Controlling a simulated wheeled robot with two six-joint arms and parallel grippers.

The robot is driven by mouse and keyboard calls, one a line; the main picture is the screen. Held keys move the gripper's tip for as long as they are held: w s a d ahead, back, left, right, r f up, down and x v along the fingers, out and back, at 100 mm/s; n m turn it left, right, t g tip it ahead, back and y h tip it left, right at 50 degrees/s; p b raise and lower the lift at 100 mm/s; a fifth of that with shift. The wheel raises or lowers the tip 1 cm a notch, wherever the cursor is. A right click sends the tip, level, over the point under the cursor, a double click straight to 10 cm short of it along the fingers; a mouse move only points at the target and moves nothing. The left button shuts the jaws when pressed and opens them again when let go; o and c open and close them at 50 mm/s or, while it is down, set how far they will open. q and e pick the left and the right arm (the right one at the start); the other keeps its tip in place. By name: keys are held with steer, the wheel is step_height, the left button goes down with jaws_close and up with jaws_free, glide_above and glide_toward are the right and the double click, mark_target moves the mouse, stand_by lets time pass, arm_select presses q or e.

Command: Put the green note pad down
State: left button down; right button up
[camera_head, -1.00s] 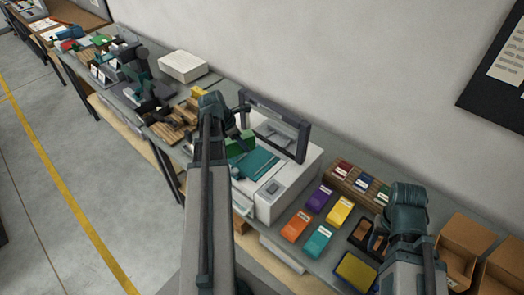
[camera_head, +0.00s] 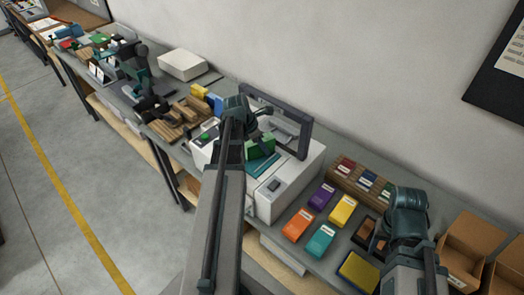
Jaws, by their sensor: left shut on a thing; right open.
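The green note pad (camera_head: 261,147) is a small green block above the white machine with the dark upright frame. My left gripper (camera_head: 263,135) is shut on it, and the arm hides part of the machine. Whether the pad touches the machine's teal bed (camera_head: 262,167) cannot be told. My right gripper (camera_head: 380,244) is open at the right, low near the dark trays on the table.
The white machine (camera_head: 292,182) stands mid-table. Purple (camera_head: 321,196), yellow (camera_head: 343,211), orange (camera_head: 298,226) and teal (camera_head: 320,241) blocks lie right of it. A wooden rack (camera_head: 352,184) stands behind them. Open cardboard boxes (camera_head: 468,245) are at the far right. Wooden blocks (camera_head: 178,124) lie left.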

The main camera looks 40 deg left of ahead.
arm_select(q)
steer(key=shift+f, duration=0.15)
steer(key=shift+f, duration=0.2)
steer(key=shift+c, duration=1.6)
jaws_free()
steer(key=shift+r, duration=0.1)
steer(key=shift+p+v, duration=0.8)
steer(key=shift+v, duration=0.05)
steer(key=p+v, duration=1)
steer(key=shift+d+r, duration=0.1)
steer(key=shift+r, duration=0.3)
steer(key=shift+f, duration=0.1)
